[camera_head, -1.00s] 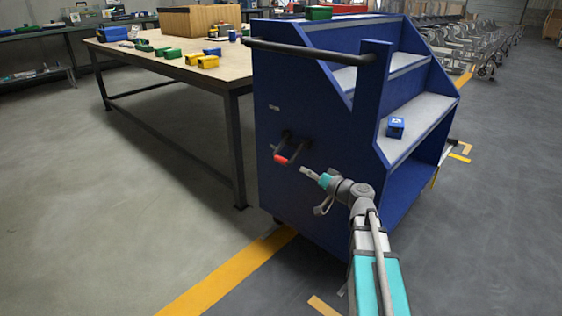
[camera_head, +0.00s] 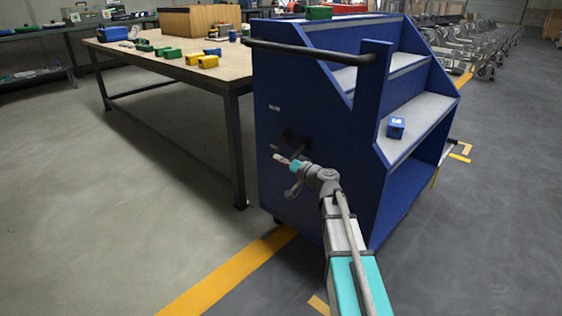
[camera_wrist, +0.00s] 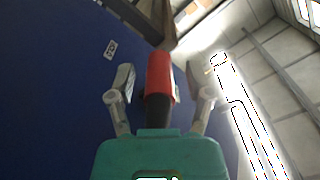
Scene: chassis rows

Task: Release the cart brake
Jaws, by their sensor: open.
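The blue cart (camera_head: 310,130) stands in the middle of the head view, with a black push bar along its top. Its brake lever has a red grip (camera_wrist: 160,75), which shows in the wrist view between my open fingers. My gripper (camera_wrist: 160,92) has one finger on each side of the red grip, with visible gaps. In the head view my gripper (camera_head: 277,159) is at the cart's side panel and hides most of the lever. A small blue box (camera_head: 396,127) sits on the cart's lower shelf.
A workbench (camera_head: 175,58) with green, yellow and blue boxes stands left of the cart. A yellow floor line (camera_head: 225,275) runs beside the cart. Rows of metal chassis (camera_head: 460,40) stand at the back right. Floor at the left front is clear.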

